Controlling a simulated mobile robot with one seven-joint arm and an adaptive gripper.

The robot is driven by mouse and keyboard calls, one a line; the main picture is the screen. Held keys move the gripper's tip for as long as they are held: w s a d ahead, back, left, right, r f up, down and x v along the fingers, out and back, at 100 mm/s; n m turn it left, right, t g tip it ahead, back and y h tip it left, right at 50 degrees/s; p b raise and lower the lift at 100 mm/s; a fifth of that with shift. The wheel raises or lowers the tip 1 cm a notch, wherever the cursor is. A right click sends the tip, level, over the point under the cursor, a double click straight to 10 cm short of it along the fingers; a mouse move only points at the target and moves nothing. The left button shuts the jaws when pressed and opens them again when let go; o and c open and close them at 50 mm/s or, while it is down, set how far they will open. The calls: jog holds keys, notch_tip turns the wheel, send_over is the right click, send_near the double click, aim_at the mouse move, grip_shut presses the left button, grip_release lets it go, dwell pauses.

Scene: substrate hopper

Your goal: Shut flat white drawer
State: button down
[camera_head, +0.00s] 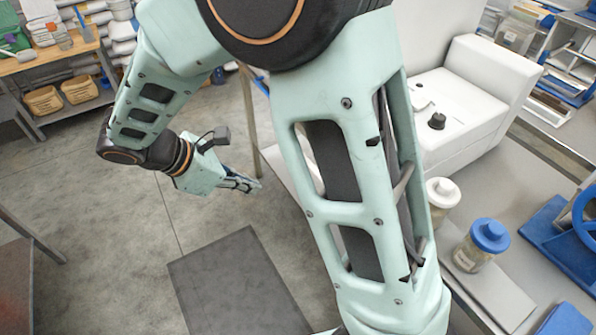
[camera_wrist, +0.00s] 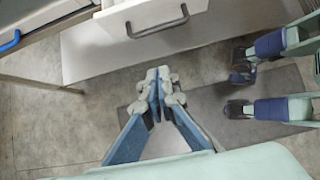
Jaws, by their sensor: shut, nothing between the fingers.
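I see no clear contact with the handle. In the head view my gripper (camera_head: 246,184) hangs over the floor left of the bench. A pale panel (camera_head: 277,172) beside it, perhaps the drawer, is mostly hidden by my arm.
A blue handle (camera_wrist: 10,41) is on a neighbouring unit at the wrist view's upper left. A grey bench (camera_head: 530,240) at right holds a white machine (camera_head: 485,80), a blue-lidded jar (camera_head: 482,245) and a white-lidded jar (camera_head: 442,194). A dark mat (camera_head: 238,285) lies on open floor.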

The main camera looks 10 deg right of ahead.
jog(key=d+r+p+x, duration=0.1)
jog(key=d+x, duration=0.1)
jog(key=x, duration=1.1)
jog(key=shift+s+d+r, duration=0.15)
jog(key=shift+d+r, duration=0.05)
jog(key=shift+r, duration=0.1)
jog(key=shift+d, duration=0.15)
jog(key=w+d, duration=0.2)
jog(key=d, duration=0.5)
jog(key=w+d+b, duration=0.1)
jog(key=w+d, duration=0.1)
jog(key=d, duration=0.4)
jog(key=w+d, duration=0.2)
jog(key=d, duration=0.5)
jog(key=shift+w+d+b, duration=0.35)
jog(key=shift+a, duration=0.1)
